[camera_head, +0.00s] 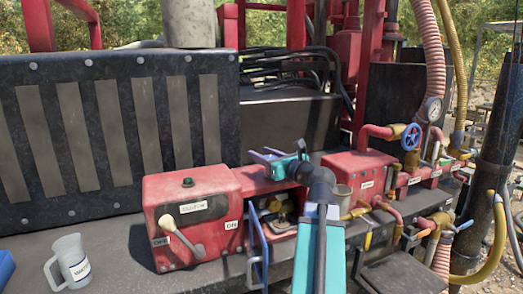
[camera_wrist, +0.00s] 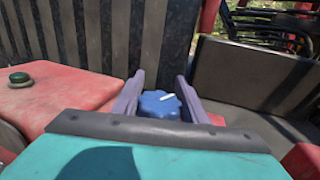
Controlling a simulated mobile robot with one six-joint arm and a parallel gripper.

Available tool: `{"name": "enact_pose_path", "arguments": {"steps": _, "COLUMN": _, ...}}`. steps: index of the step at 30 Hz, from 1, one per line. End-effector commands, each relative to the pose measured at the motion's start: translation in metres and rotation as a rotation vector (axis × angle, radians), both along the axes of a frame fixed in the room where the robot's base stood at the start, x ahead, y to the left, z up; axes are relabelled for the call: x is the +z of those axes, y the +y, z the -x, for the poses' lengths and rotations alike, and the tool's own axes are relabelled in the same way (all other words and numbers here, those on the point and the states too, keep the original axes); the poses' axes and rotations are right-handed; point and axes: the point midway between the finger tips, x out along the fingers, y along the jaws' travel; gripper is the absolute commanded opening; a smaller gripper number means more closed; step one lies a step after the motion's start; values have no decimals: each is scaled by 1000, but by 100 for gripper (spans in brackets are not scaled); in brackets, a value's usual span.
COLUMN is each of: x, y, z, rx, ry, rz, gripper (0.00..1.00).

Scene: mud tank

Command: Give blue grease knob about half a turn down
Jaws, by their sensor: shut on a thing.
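The blue grease knob (camera_wrist: 158,106), lobed with a white mark on top, shows in the wrist view between the two purple fingers of my gripper (camera_wrist: 158,98). My gripper is shut on it, one finger on each side. The white mark slants slightly up to the right. In the head view my gripper (camera_head: 272,157) is over the red housing right of the lever box, and I cannot clearly tell the knob from the fingers there.
A red box (camera_head: 192,222) with a lever (camera_head: 184,238) and a dark green button (camera_wrist: 19,77) stands left of my gripper. A blue handwheel (camera_head: 411,136), pipes and hoses are at right. A mug (camera_head: 71,263) stands at front left. A dark slatted panel (camera_head: 120,125) rises behind.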

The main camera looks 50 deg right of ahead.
Motion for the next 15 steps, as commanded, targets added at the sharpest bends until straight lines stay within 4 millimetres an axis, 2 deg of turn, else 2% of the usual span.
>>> {"name": "enact_pose_path", "arguments": {"steps": 15, "x": -2, "y": -7, "z": 2, "rx": -205, "ry": -2, "rz": 2, "gripper": 17}}
